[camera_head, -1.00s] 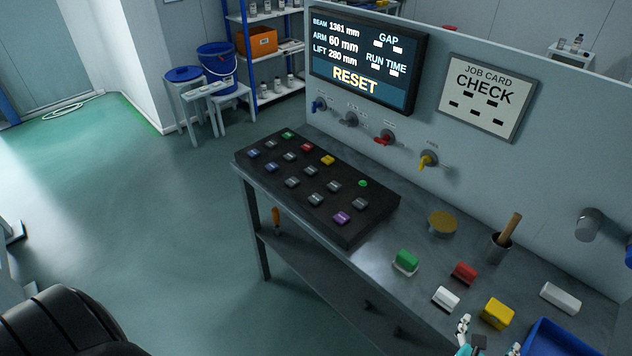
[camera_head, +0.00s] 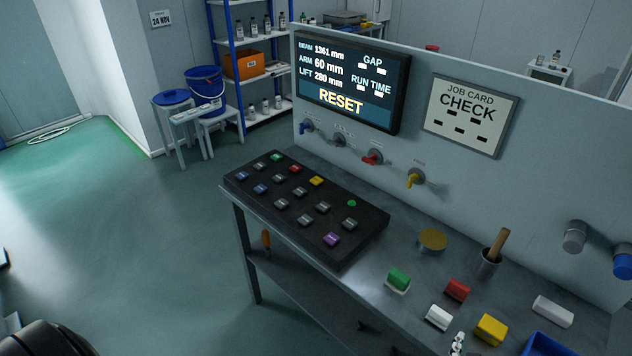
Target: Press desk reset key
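A black key panel (camera_head: 274,207) lies on the grey bench, with rows of small coloured keys. These include a green key (camera_head: 276,157), a red key (camera_head: 295,168), a yellow key (camera_head: 316,181), blue keys, several grey keys and a purple key (camera_head: 331,239). A green round light (camera_head: 352,203) sits near its right end. Key labels are too small to read, so I cannot tell which one is reset. A wall screen (camera_head: 350,85) shows "RESET" in yellow. A fingertip of my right gripper (camera_head: 458,343) shows at the bottom edge, right of the panel. My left gripper is out of view.
Loose green (camera_head: 398,280), red (camera_head: 457,290), white and yellow (camera_head: 490,330) blocks, a brass disc (camera_head: 432,240), a cup with a wooden handle (camera_head: 489,262) and a blue tray (camera_head: 550,345) occupy the bench's right part. Valves (camera_head: 374,157) project from the wall behind.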

